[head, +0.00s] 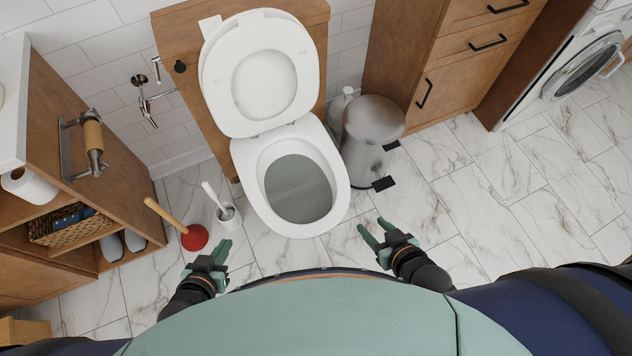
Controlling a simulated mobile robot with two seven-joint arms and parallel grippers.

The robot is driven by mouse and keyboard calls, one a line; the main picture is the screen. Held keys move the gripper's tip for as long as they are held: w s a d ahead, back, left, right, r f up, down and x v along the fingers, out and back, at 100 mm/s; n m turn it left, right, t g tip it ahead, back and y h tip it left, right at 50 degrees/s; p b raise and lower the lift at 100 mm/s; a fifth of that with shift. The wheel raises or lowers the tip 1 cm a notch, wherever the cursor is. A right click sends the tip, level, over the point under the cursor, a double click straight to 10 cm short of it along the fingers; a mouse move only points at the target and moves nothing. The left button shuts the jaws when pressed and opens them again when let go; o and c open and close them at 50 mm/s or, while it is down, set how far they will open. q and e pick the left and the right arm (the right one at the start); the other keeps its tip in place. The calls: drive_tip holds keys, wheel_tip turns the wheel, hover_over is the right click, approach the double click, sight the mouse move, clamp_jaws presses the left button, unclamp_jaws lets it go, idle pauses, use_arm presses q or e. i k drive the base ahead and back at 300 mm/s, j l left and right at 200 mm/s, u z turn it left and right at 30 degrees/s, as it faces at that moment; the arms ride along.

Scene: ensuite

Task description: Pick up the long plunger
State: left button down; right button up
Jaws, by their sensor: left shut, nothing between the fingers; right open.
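The long plunger (194,237) stands on the marble floor left of the toilet, with a red rubber cup and a tan wooden handle that tilts toward the upper left. My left gripper (223,249) is below and right of the red cup in the head view, apart from it, shut and empty. My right gripper (371,231) is in front of the toilet on its right side, open and empty, far from the plunger.
A white toilet brush in its holder (229,216) stands between plunger and toilet (300,190). A wooden vanity (75,150) with an open shelf is on the left. A grey pedal bin (372,130) is right of the toilet. Floor at right is clear.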

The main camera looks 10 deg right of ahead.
sight(194, 237)
drive_tip(key=u, duration=1.4)
drive_tip(key=i+j, duration=0.2)
drive_tip(key=i+j+z, duration=0.15)
drive_tip(key=j, duration=0.25)
drive_tip(key=i+j, duration=0.15)
drive_tip(key=j, duration=0.2)
drive_tip(key=i+j+z, duration=0.1)
drive_tip(key=i+j, duration=0.1)
drive_tip(key=j, duration=0.1)
